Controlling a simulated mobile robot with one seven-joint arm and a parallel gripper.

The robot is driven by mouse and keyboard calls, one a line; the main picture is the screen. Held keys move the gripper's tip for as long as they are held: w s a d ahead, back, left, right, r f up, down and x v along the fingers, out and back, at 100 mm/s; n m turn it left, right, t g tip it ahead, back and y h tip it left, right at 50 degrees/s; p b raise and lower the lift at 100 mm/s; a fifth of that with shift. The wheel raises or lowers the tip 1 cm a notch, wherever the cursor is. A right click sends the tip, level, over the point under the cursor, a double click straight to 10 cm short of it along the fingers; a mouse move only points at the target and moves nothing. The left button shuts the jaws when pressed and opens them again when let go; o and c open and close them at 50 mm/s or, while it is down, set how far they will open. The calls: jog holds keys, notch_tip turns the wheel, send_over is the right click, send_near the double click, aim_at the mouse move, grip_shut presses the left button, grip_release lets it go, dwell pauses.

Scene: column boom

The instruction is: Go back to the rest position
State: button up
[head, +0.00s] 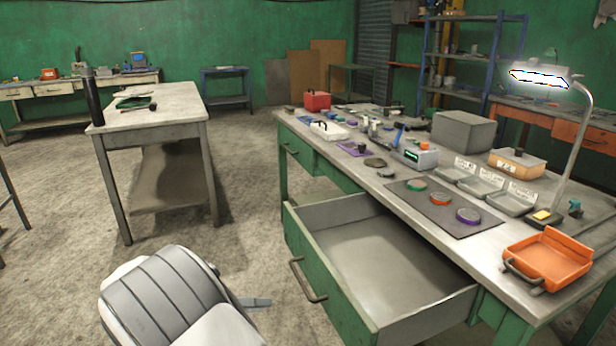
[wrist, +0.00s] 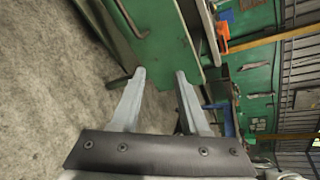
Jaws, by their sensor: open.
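My gripper (wrist: 160,76) is open in the wrist view, with two grey fingers apart and nothing between them. In the head view my gripper (head: 256,302) shows only as a grey finger past my arm, low over the floor, left of the open drawer (head: 330,295). The drawer is pulled out and looks empty. Its dark bar handle (head: 308,280) is to the right of my gripper and apart from it. In the wrist view, green workbench panels (wrist: 170,50) lie beyond the fingertips.
The workbench top (head: 480,235) holds an orange tray (head: 546,258), a dark mat (head: 445,208) with several discs, grey bins and a lamp (head: 585,130). A second table (head: 160,115) stands at left. Floor (head: 60,260) between the tables and at left is clear.

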jog(key=s+d+r+m+g+y, duration=0.2)
jog(key=s+d+r+m+y, duration=0.15)
jog(key=d+r+m, duration=0.45)
jog(key=s+d+r+m+g+y, duration=0.2)
jog(key=d+r+m+g+y, duration=0.15)
jog(key=d+m, duration=0.45)
jog(key=s+d+r+m+t+y, duration=0.3)
jog(key=s+d+m, duration=0.2)
jog(key=s+m, duration=0.3)
jog(key=s+d+r+m+t+y, duration=0.2)
jog(key=s+d+m+t+y, duration=0.15)
jog(key=s+m, duration=0.4)
notch_tip(320, 180, up, 19)
jog(key=m+p, duration=0.2)
jog(key=p, duration=1.6)
jog(key=shift+w+d+p, duration=0.35)
jog(key=shift+w+p, duration=0.05)
